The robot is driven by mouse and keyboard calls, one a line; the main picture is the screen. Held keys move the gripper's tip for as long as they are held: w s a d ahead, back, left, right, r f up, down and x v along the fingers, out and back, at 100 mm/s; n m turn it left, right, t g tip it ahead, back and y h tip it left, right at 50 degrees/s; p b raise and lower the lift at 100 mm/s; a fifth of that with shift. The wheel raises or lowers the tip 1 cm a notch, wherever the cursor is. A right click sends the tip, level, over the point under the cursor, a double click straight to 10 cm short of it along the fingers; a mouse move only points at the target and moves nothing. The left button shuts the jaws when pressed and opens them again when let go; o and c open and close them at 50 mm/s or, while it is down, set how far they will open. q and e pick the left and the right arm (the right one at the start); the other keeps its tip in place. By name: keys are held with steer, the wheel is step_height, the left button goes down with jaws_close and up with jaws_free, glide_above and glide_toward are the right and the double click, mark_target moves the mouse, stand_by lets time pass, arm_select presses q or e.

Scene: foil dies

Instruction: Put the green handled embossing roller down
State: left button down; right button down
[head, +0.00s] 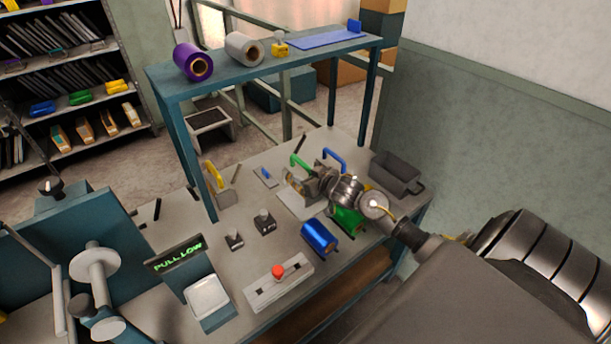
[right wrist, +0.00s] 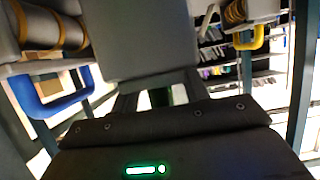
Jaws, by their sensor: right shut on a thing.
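My right gripper (head: 312,182) reaches over the bench from the right. It is shut on the green handled embossing roller (head: 299,163), whose green handle shows just beyond the fingers. Most of the roller is hidden by the gripper. In the right wrist view only a small dark green patch (right wrist: 179,94) shows between the jaws. A pale plate (head: 298,204) lies on the bench below the gripper; I cannot tell whether the roller touches it. My left gripper is not in view.
A blue handled roller (head: 335,157) stands close behind, also at left in the wrist view (right wrist: 50,105). A yellow handled one (head: 214,178) stands left. A blue foil roll (head: 320,236), green item (head: 347,219) and grey bin (head: 396,174) are near. A shelf (head: 270,68) overhangs the bench.

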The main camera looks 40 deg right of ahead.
steer(key=f, duration=0.2)
steer(key=shift+w+d+f+p, duration=0.15)
steer(key=shift+d+f+p, duration=0.05)
steer(key=shift+f+p, duration=0.15)
steer(key=shift+f, duration=0.15)
steer(key=shift+f, duration=0.1)
steer(key=c, duration=0.7)
jaws_free()
steer(key=shift+a+f, duration=0.1)
steer(key=shift+f, duration=0.05)
steer(key=v, duration=1.2)
